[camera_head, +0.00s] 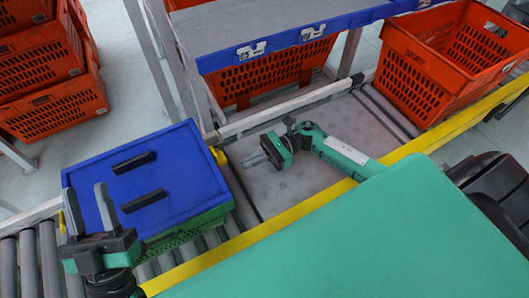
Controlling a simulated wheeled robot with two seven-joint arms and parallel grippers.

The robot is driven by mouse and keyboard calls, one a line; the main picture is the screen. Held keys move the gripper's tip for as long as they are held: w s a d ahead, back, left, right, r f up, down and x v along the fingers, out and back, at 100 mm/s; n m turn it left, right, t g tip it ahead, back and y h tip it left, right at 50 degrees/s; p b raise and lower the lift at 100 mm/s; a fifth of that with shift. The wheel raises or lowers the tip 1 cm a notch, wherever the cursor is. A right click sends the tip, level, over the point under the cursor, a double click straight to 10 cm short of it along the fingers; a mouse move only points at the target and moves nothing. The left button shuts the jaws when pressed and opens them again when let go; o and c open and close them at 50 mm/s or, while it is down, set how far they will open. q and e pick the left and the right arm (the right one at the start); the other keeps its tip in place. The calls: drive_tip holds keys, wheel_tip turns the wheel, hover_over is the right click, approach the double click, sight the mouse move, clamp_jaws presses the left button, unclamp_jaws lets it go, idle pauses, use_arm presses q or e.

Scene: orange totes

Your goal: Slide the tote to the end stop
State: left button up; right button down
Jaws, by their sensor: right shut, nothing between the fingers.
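A green tote with a blue lid (200,168) sits on the roller conveyor at the left; two black bars lie on its lid. An orange tote (412,85) stands at the far right of the same conveyor and is open at the top. My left gripper (86,194) is at the tote's near left corner, its two fingers apart with nothing visible between them; whether it touches the tote cannot be told. My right gripper (255,160) is shut and empty over the grey plate, to the right of the lidded tote. I cannot make out an end stop clearly.
A yellow rail (290,207) runs along the conveyor's near side. Grey rollers (30,262) show at the lower left. The grey plate (290,190) between the totes is clear except for my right arm. A blue-edged shelf (275,42) stands behind, with orange crates (45,65) at the upper left.

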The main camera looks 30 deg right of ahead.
use_arm(q)
drive_tip(key=shift+s+a+r, duration=0.1)
drive_tip(key=shift+s+r, duration=0.05)
drive_tip(key=shift+r, duration=0.15)
use_arm(e)
drive_tip(key=a, duration=0.6)
drive_tip(key=shift+a, duration=0.2)
